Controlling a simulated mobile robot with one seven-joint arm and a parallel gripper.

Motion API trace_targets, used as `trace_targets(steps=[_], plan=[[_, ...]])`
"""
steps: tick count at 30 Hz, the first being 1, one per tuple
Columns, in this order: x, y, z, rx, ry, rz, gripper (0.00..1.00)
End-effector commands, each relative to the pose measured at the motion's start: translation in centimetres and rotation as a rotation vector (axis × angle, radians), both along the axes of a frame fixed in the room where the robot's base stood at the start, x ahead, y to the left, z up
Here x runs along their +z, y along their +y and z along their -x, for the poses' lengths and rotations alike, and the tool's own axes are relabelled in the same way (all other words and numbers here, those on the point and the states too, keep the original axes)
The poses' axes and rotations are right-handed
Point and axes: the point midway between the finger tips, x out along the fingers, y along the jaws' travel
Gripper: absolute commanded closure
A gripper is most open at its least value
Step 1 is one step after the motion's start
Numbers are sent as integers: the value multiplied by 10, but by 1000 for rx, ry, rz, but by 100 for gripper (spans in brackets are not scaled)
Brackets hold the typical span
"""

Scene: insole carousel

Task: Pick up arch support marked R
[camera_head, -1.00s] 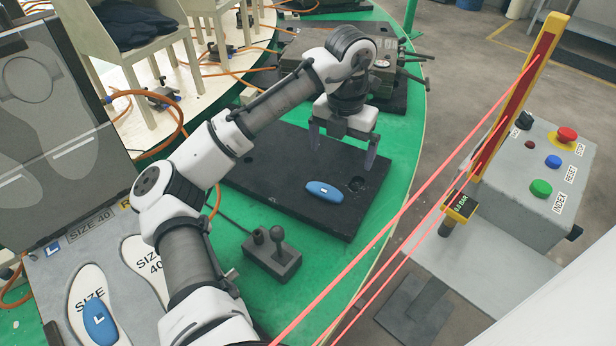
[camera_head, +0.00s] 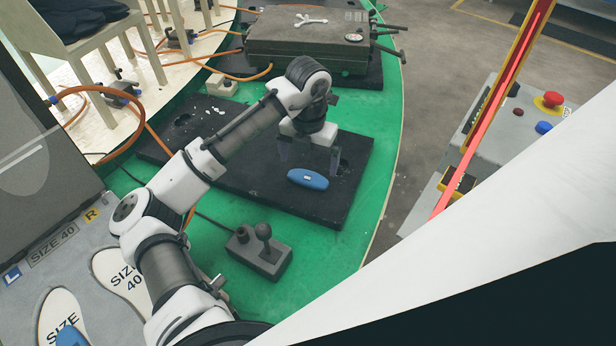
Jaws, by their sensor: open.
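A blue oval arch support (camera_head: 308,180) with a small white mark lies on a black plate (camera_head: 330,214); the mark is too small to read. My gripper (camera_head: 309,163) is open and points down over the plate. Its two fingers show close to the far side of the blue support, one toward each end. I cannot tell whether they touch it or how high they are. A second blue arch support (camera_head: 71,338) lies on a white insole (camera_head: 56,309) at the bottom left, cut off by the picture edge.
A grey joystick box (camera_head: 258,252) stands on the green carousel top in front of the plate. A grey mould block (camera_head: 310,42) with handles stands behind. Orange hoses (camera_head: 150,98) run at the left. A control box and a yellow-red light post (camera_head: 505,75) stand at the right.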

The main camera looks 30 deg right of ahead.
Motion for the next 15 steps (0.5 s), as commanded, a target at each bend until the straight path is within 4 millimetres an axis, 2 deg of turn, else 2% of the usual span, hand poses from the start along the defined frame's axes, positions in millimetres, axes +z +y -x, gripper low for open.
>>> trace_targets(steps=[9, 15], plan=[[-42, 0, -1, 2, 1, -2, 0], [-49, 0, -1, 1, 0, 0, 0]])
